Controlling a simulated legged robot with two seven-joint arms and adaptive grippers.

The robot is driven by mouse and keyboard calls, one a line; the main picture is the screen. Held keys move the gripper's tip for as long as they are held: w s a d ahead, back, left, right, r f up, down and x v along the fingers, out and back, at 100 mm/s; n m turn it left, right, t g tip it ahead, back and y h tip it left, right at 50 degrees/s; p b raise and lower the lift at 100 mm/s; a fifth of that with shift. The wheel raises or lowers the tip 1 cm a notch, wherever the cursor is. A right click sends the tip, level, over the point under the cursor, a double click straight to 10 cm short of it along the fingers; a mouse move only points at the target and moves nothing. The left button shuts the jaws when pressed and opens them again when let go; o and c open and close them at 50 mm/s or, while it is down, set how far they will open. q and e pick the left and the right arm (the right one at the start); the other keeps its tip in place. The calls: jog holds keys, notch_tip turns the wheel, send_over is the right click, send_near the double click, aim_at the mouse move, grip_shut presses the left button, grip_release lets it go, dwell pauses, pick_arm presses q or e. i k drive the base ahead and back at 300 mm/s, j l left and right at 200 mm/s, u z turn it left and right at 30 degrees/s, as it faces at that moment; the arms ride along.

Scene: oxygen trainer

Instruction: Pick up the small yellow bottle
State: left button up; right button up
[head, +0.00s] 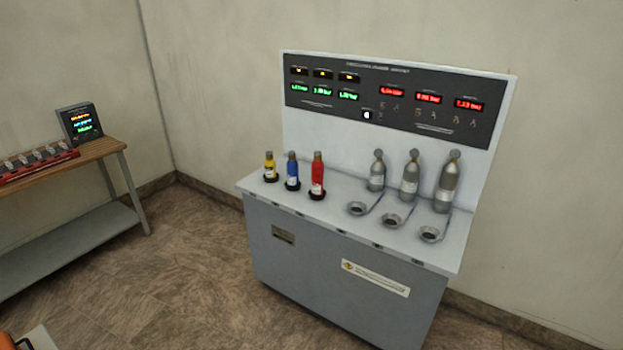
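The small yellow bottle (270,166) stands upright at the left end of the grey cabinet's top, in a dark round base. It is the shortest of three coloured bottles in a row. The blue bottle (292,172) stands just to its right and the red bottle (318,176) beyond that. Neither of my grippers shows in the head view, so nothing is seen touching the yellow bottle.
The cabinet (330,262) has a display panel (390,98) behind its top. Several grey bottles and round holders (393,220) occupy its right half. A wooden-topped table (100,150) stands at the left. Floor (185,255) between them is clear. An orange object (8,341) shows at bottom left.

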aim_at(270, 165)
jog(key=i+l+u, duration=0.2)
jog(key=i, duration=0.15)
jog(key=i+l+u, duration=0.2)
jog(key=i, duration=0.2)
jog(key=i+j+z, duration=0.15)
jog(key=z, duration=0.3)
jog(key=i+j+z, duration=0.1)
jog(key=z, duration=0.3)
jog(key=j, duration=0.1)
